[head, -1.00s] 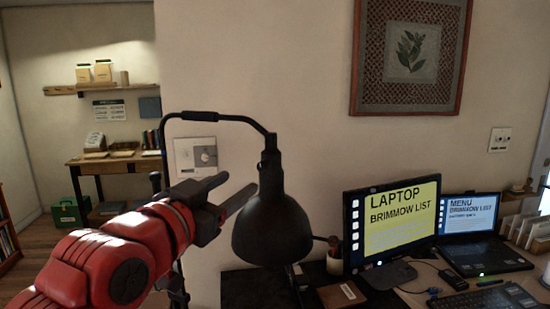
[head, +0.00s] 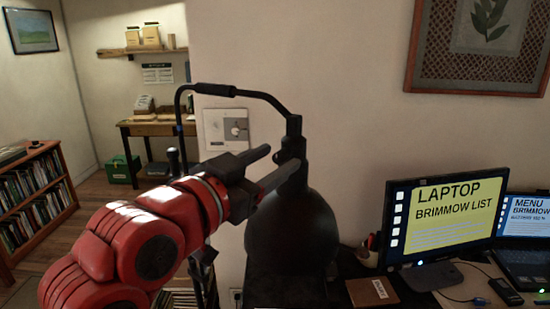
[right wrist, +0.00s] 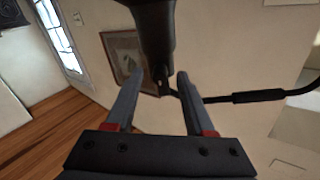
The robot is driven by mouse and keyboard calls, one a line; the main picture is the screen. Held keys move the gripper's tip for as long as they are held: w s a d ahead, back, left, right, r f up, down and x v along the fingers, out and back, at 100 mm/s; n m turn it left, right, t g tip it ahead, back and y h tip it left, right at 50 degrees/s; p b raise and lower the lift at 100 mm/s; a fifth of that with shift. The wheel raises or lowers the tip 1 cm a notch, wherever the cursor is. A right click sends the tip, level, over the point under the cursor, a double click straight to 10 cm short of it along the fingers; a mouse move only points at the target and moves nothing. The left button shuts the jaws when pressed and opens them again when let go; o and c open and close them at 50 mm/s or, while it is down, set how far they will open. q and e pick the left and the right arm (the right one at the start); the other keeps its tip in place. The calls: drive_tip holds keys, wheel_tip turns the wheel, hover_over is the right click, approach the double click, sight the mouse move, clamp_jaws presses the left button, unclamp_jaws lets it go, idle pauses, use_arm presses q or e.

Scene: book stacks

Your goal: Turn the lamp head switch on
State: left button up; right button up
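The black lamp has a dome-shaped head (head: 292,235) that hangs from a curved arm (head: 265,96) in front of the wall. Its narrow neck (head: 294,128) rises above the dome. My right gripper (head: 284,157) is at the neck, just above the dome, with its fingers apart. In the right wrist view, the two fingers (right wrist: 160,78) are open, with a dark lamp part (right wrist: 154,30) in front of and between them. A small dark nub (right wrist: 163,78) shows there; I cannot tell for certain that it is the switch, or whether a finger touches it. My left gripper is not in view.
A monitor (head: 448,215) and a laptop (head: 525,225) stand on the desk to the right. A brown notebook (head: 372,291) lies near the lamp. A wall plate (head: 227,128) is behind my gripper. A bookshelf (head: 35,195) stands at the left.

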clamp_jaws()
drive_tip(key=shift+f+m+b, duration=0.15)
drive_tip(key=shift+m+b, duration=0.95)
drive_tip(key=shift+b, duration=0.1)
drive_tip(key=shift+m+b, duration=0.5)
drive_tip(key=shift+m, duration=0.4)
drive_tip(key=m, duration=0.2)
drive_tip(key=shift+m+b, duration=0.35)
drive_tip(key=shift+m, duration=0.05)
drive_tip(key=m, duration=0.3)
drive_tip(key=shift+d+b, duration=0.1)
drive_tip(key=shift+b, duration=0.2)
drive_tip(key=m, duration=0.4)
drive_tip(key=shift+m+b, duration=0.5)
drive_tip(key=shift+m, duration=1.4)
drive_tip(key=shift+r, duration=0.2)
